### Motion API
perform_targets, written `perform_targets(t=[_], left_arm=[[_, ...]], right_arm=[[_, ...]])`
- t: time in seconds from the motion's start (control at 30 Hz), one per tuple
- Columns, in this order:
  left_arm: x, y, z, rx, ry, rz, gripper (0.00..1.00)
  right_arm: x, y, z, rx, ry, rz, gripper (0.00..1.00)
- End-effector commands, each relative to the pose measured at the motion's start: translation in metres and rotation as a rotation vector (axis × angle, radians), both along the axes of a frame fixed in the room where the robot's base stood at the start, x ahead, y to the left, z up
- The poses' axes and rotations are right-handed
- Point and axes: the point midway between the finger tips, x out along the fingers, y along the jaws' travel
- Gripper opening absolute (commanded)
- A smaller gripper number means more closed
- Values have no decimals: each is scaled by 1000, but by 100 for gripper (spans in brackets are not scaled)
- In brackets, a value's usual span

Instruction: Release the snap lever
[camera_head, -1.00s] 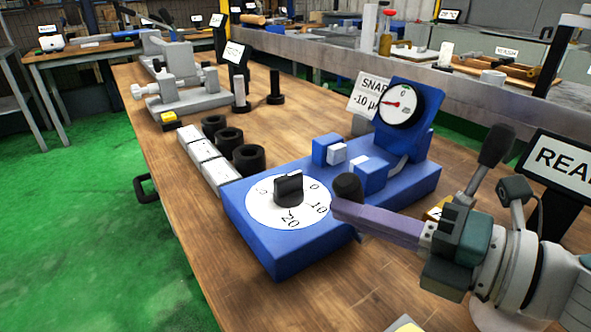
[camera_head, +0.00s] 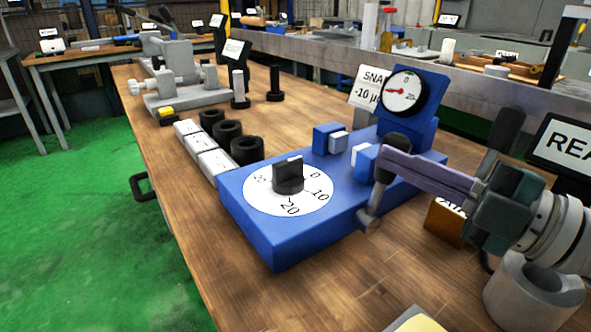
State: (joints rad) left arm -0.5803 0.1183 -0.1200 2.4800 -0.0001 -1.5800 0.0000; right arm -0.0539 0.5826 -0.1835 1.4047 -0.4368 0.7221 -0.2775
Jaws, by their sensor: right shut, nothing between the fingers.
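The blue snap gauge (camera_head: 283,238) stands on the wooden bench, with a dial (camera_head: 405,92) at its back right and a black selector knob (camera_head: 288,176) on a white numbered disc. The snap lever (camera_head: 376,187) is on its right side, with a grey shaft and a black grip at its upper end. It stands nearly upright, leaning slightly right. My right gripper (camera_head: 388,157) reaches in from the right, its purple fingers shut and empty. The fingertips overlap the lever's grip; I cannot tell whether they touch. My left gripper is not in view.
White blocks (camera_head: 198,147) and black rings (camera_head: 227,132) lie left of the gauge. A grey hollow cylinder (camera_head: 533,296) stands below my right arm. A small orange sign (camera_head: 445,222) and a black-framed sign (camera_head: 565,150) stand at the right.

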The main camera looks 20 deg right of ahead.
Motion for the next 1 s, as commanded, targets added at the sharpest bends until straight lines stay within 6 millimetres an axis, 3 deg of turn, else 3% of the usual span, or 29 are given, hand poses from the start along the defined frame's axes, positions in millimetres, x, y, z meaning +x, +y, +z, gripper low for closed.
perform_targets(t=[0.33, 1.0], left_arm=[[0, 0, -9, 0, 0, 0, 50], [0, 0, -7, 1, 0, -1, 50]], right_arm=[[4, -11, -3, 10, 5, -1, 0], [5, -12, 0, 9, 3, 0, 0]])
